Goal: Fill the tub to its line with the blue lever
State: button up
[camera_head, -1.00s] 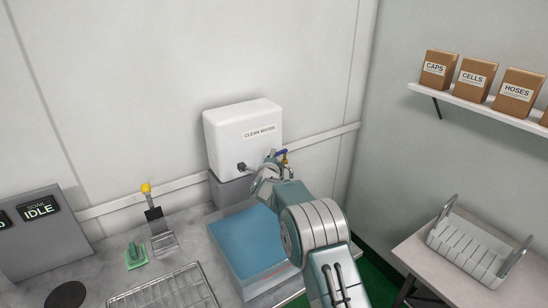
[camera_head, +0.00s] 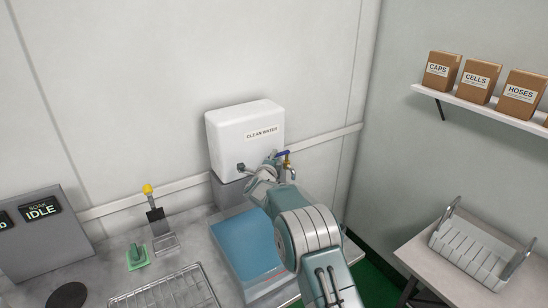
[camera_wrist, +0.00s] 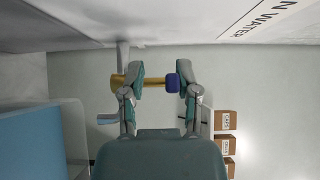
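The blue lever (camera_head: 283,153) sits on top of a brass tap (camera_head: 288,163) beside the white water tank (camera_head: 235,125). The left finger overlaps the brass tap body (camera_wrist: 118,81); contact is unclear. The tub (camera_head: 264,284) stands below with a flat blue surface inside. Its line cannot be made out, and my arm hides its right side. No water stream is visible.
A wire rack (camera_head: 170,292), a green-based tool (camera_head: 137,257) and a yellow-topped stand (camera_head: 158,220) are on the counter at left. A grey "IDLE" panel (camera_head: 40,240) stands at far left. A side table with a white rack (camera_head: 468,250) is at right, under a box shelf.

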jog(key=shift+a+r, duration=0.1)
jog(key=shift+r, duration=0.05)
jog(key=shift+s+r, duration=0.1)
jog(key=shift+s, duration=0.15)
jog(key=v, duration=1.1)
jog(key=shift+s+f, duration=0.25)
jog(key=shift+a, duration=0.1)
